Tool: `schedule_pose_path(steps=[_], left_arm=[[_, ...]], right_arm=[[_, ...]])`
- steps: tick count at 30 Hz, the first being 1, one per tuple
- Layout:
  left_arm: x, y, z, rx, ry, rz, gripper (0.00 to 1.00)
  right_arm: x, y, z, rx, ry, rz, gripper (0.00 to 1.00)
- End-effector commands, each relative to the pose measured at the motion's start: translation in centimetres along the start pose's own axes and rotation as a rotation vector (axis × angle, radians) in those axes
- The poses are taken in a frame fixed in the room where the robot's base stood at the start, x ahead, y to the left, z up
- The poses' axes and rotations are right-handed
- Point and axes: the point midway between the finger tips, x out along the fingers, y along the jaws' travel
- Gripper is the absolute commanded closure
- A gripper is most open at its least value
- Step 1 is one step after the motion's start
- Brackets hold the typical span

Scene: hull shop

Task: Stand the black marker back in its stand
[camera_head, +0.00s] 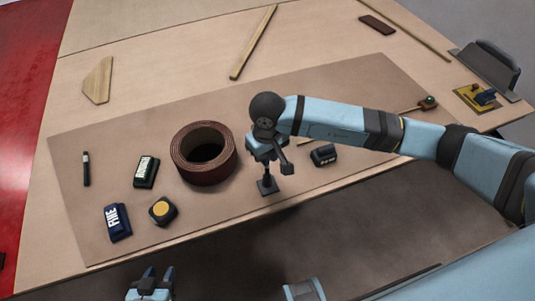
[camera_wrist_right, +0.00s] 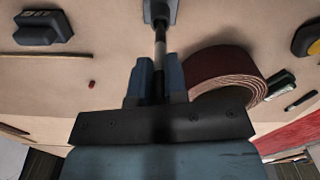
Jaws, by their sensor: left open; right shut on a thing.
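My right gripper (camera_head: 266,160) points down and is shut on a slim black marker (camera_wrist_right: 160,44), which has a pale band. The right wrist view shows the marker between the two fingers (camera_wrist_right: 159,72). The marker is roughly upright, with its far end at the small dark stand (camera_head: 267,187). The stand also shows at the top of the right wrist view (camera_wrist_right: 160,10). I cannot tell whether the marker's end is inside the stand or just above it. My left gripper (camera_head: 158,272) is open and empty at the bottom edge, off the table's front.
A brown abrasive roll (camera_head: 206,155) stands just left of the stand. A dark block (camera_head: 323,155) lies to the right. A black pen-like item (camera_head: 86,169), a green-black block (camera_head: 146,172), a blue block (camera_head: 117,222) and a tape measure (camera_head: 163,210) lie left.

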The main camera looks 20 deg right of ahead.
Motion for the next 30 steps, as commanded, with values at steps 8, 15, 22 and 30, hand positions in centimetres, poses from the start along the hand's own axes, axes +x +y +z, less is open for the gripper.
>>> schedule_pose_path(steps=[8, 15, 22, 30], left_arm=[[-0.02, 0.0, -0.05, 0.0, 0.001, 0.0, 0.57], [0.02, -0.01, -0.07, 0.0, 0.003, 0.0, 0.57], [0.25, -0.02, 0.24, 0.0, 0.004, 0.0, 0.57], [0.52, -0.03, 0.67, 0.0, 0.004, 0.0, 0.57]], right_arm=[[-0.03, 0.0, -0.01, 0.0, 0.0, 0.0, 1.0], [0.06, 0.0, -0.01, 0.0, 0.0, 0.0, 1.0], [0.3, -0.01, 0.0, 0.0, 0.0, 0.0, 1.0], [0.49, 0.01, -0.03, 0.001, 0.001, 0.001, 1.0]])
